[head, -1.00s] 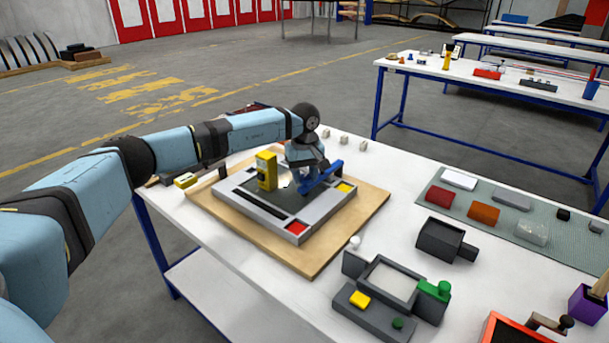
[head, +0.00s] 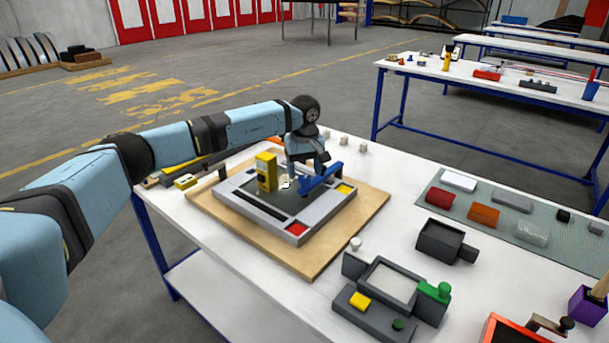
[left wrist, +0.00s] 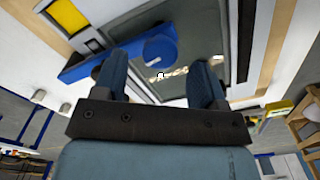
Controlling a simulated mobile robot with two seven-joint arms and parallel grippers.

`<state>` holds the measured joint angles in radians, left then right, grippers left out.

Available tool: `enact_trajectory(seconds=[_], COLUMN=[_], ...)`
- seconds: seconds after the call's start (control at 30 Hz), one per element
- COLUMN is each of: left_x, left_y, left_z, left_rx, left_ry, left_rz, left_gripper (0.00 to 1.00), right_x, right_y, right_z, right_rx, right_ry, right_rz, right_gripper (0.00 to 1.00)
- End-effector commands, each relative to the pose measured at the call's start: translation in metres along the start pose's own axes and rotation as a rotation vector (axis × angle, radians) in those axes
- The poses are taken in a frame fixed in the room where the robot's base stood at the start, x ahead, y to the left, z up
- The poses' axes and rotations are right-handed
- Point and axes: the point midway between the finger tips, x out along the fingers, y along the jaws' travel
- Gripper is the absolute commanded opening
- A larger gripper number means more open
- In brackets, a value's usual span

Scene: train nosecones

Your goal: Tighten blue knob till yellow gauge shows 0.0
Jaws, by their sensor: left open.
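The blue knob (head: 322,180) has a long bar handle and sits on the grey panel (head: 262,217). The yellow gauge (head: 266,172) stands upright on the panel, left of the knob; its reading is too small to tell. My left gripper (head: 303,172) is over the panel beside the knob, pointing down. In the left wrist view, its two dark fingers (left wrist: 162,80) are apart with nothing gripped. The knob's round part (left wrist: 162,48) shows beyond and between the fingertips, with its bar running left behind the left finger. My right gripper is not in view.
The panel lies on a wooden board (head: 300,262) on the white table. A grey device with a green knob (head: 434,291) and a dark box (head: 440,241) stand to the right. Small white cubes (head: 362,146) lie behind.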

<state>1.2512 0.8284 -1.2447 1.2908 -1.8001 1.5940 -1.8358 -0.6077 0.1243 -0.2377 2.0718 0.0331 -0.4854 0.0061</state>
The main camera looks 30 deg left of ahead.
Motion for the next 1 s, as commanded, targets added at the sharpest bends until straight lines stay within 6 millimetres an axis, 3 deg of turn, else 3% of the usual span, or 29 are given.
enact_trajectory(seconds=[0.3, 0.5, 0.67, 1.0], left_x=[-0.075, -0.105, -0.115, -0.116], left_y=[0.001, 0.0, 0.0, 0.0], left_z=[0.0, 0.0, 0.0, 0.0], left_rx=[0.0, 0.0, 0.0, 0.0], left_ry=[0.003, 0.002, 0.002, 0.001], left_rz=[0.005, 0.002, 0.002, 0.001], left_gripper=[0.65, 0.65, 0.65, 0.65], right_x=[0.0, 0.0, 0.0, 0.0], right_y=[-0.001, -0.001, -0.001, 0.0], right_z=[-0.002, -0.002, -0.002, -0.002], right_rx=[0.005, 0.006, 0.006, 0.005], right_ry=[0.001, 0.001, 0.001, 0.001], right_rz=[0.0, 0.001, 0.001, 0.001], right_gripper=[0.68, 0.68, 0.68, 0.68])
